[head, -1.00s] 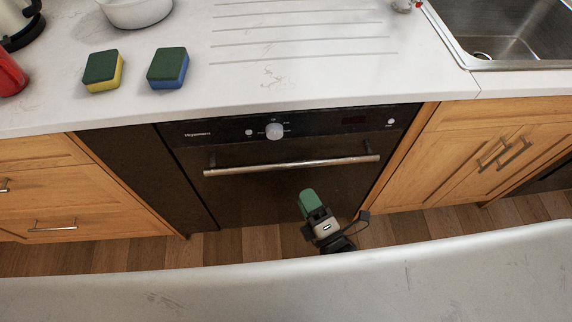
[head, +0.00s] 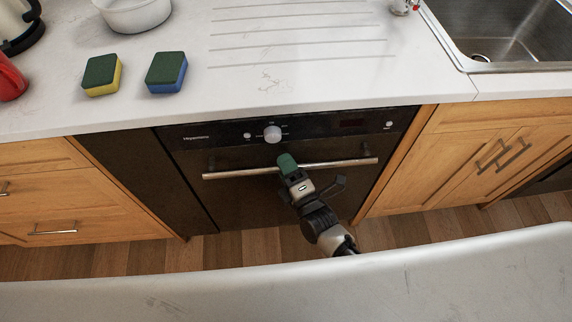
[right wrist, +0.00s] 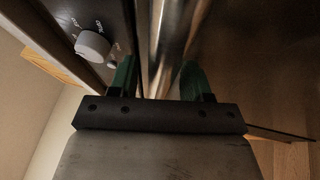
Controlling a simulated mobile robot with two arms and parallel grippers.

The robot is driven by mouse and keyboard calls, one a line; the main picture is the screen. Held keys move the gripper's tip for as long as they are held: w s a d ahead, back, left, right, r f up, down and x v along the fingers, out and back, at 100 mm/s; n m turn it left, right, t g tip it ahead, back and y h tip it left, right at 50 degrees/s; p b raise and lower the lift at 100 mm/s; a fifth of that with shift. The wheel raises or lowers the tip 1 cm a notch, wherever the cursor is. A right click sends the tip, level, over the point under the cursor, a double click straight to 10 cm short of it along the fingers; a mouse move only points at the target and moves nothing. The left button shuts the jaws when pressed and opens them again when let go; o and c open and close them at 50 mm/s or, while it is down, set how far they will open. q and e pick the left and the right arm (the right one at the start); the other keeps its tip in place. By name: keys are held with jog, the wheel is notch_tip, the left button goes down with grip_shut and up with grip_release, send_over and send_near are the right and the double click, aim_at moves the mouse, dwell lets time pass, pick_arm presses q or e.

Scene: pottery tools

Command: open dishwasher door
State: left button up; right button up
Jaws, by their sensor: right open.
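The black dishwasher (head: 240,195) stands under the counter with its door shut. A long silver bar handle (head: 235,172) runs across the upper part of its door. My right gripper (head: 287,162) is at the middle of the handle, with its green fingertips over the bar. In the right wrist view, the handle (right wrist: 172,45) passes between the two green fingers (right wrist: 158,80). The fingers are apart, one on each side of the bar. My left gripper is in neither view.
A control panel with a white knob (head: 272,134) sits just above the handle. The counter (head: 300,75) overhead holds two sponges (head: 166,72) and a white bowl (head: 133,14). Wooden cabinets (head: 470,155) flank the dishwasher. A pale surface (head: 280,290) lies in the foreground.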

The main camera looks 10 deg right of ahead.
grip_shut()
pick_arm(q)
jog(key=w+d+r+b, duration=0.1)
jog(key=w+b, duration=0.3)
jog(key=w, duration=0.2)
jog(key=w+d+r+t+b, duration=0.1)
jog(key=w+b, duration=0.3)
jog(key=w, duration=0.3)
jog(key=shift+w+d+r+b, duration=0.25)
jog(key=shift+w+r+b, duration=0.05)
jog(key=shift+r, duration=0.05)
pick_arm(e)
jog(key=s+f, duration=0.3)
jog(key=s, duration=0.6)
jog(key=s+f+n+t+y, duration=0.1)
jog(key=s+f, duration=0.3)
jog(key=s, duration=0.5)
jog(key=s+f+t, duration=0.1)
jog(key=s+f, duration=0.3)
jog(key=s, duration=0.6)
jog(key=shift+n+y, duration=0.3)
jog(key=shift+y, duration=0.1)
